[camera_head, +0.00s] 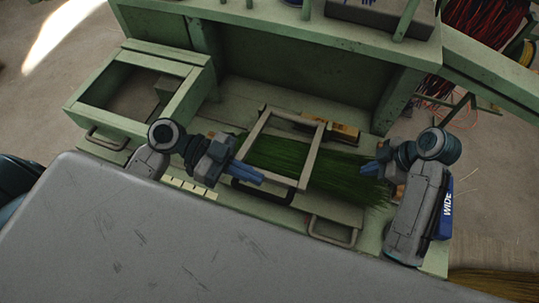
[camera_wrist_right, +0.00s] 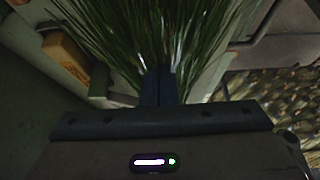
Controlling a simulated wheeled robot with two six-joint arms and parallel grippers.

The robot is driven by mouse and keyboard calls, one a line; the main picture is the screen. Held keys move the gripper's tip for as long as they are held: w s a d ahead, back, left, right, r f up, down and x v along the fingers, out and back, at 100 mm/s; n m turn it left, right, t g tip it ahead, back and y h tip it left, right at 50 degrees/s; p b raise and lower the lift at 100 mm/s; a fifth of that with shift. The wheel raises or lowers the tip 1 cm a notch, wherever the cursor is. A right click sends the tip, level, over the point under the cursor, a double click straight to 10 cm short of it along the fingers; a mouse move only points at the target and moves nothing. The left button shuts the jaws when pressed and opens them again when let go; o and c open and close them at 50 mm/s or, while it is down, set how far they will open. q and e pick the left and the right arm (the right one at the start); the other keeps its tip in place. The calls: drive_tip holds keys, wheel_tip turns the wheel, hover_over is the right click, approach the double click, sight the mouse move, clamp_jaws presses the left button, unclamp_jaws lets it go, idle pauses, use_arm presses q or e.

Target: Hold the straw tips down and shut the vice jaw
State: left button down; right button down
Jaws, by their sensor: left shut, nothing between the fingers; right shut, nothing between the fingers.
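A bundle of green straw (camera_head: 343,174) lies across the workbench, its loose tips fanning out to the right. It also fills the top of the right wrist view (camera_wrist_right: 135,30). A pale rectangular frame (camera_head: 312,155), apparently the vice jaw, lies around or over the left part of the bundle; whether it is shut I cannot tell. My left gripper (camera_head: 258,176) is shut and empty at the frame's near left corner. My right gripper (camera_head: 368,169) is shut and empty at the straw tips; its fingers (camera_wrist_right: 158,85) show together against the straw, contact unclear.
An open green drawer (camera_head: 88,118) stands at the left. A yellowish block (camera_head: 343,132) lies behind the straw. A raised shelf (camera_head: 300,35) runs along the back. Handles (camera_head: 333,232) stick out at the bench's front. The bench behind the frame is mostly clear.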

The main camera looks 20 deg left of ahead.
sight(254, 190)
use_arm(q)
drive_tip(key=shift+d+f, duration=0.1)
drive_tip(key=shift+d, duration=0.4)
drive_tip(key=f, duration=0.4)
drive_tip(key=shift+s, duration=0.25)
drive_tip(key=shift+f, duration=0.1)
